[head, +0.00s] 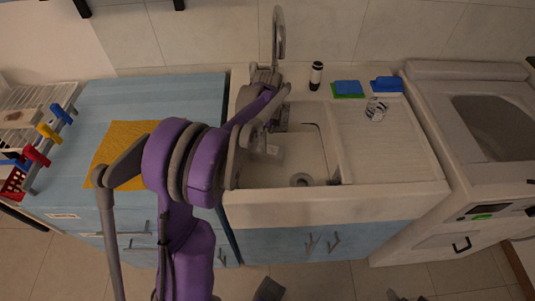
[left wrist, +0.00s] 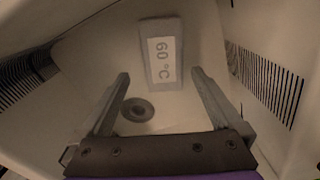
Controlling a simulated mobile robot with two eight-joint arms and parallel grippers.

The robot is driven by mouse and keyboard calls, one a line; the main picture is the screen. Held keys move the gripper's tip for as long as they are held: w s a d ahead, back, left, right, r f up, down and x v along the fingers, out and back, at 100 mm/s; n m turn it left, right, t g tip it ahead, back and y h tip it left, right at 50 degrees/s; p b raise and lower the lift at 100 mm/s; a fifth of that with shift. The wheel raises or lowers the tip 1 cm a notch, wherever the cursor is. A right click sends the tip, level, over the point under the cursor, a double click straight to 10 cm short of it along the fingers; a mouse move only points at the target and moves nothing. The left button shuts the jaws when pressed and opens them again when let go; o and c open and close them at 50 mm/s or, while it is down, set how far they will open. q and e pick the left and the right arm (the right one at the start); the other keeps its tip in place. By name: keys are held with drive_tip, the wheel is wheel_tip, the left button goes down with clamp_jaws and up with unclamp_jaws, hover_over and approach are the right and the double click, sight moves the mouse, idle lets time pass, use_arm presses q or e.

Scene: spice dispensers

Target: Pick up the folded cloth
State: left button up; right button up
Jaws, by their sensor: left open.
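A pale grey, flat rectangular bundle with a white label reading "60 °C" (left wrist: 162,55) lies in the sink in the left wrist view. It looks like the folded cloth. My left gripper (left wrist: 160,78) is open and empty, with its two fingers pointing down into the sink. The bundle shows beyond the fingertips, roughly centred between them, and no contact is visible. In the head view my purple left arm reaches over the sink's left side and hides part of it. My right gripper cannot be made out.
The sink's drain (head: 302,180) lies near the bundle. Steep basin walls surround the gripper. A tap (head: 278,35) stands behind. A dark bottle (head: 316,76), blue sponges (head: 347,87) and a glass (head: 376,109) stand to the right. An orange-yellow cloth (head: 122,137) lies on the blue counter (head: 190,95).

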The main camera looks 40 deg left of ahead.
sight(268, 153)
use_arm(q)
drive_tip(key=f, duration=0.7)
drive_tip(key=shift+w+a+f, duration=0.15)
drive_tip(key=shift+w+f, duration=0.05)
drive_tip(key=shift+f, duration=0.05)
drive_tip(key=c, duration=1.3)
